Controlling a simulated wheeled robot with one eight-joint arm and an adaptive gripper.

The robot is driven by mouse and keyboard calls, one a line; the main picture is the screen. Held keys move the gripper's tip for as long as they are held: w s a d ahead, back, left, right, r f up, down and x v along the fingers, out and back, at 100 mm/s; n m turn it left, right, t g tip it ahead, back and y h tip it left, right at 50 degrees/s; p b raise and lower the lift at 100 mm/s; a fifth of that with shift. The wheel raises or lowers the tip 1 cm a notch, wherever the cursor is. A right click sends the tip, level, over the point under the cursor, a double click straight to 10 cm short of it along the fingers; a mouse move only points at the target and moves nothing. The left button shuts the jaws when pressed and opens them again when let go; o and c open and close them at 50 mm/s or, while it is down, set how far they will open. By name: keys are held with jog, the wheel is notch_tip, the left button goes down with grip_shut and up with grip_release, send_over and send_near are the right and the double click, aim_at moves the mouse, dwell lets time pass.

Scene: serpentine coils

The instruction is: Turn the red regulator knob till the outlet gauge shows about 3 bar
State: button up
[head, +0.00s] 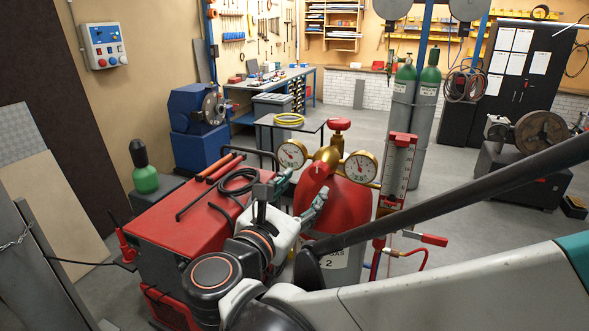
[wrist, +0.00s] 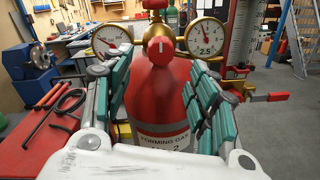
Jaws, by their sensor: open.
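The red regulator knob (wrist: 160,47) faces me with a white mark pointing up, on the brass regulator; it also shows in the head view (head: 320,170). A round gauge sits on each side, the left gauge (wrist: 111,40) and the right gauge (wrist: 206,36). The right dial carries "2.5"; I cannot read either needle value surely, nor tell which is the outlet. A red handwheel (head: 340,125) tops the red gas cylinder (wrist: 160,98). My gripper (wrist: 162,68) is open, its teal-padded fingers spread either side of the cylinder in view, short of the knob and empty.
A red machine (head: 185,220) with a cable and rods on top stands left of my gripper. A flow tube (head: 399,165) with red ends stands right of the cylinder. Grey-green cylinders (head: 414,110) stand behind. Open floor lies behind to the right.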

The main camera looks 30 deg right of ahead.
aim_at(317, 174)
jog(key=x, duration=0.9)
jog(key=shift+s, duration=0.1)
jog(key=shift+c, duration=0.3)
jog(key=c, duration=1)
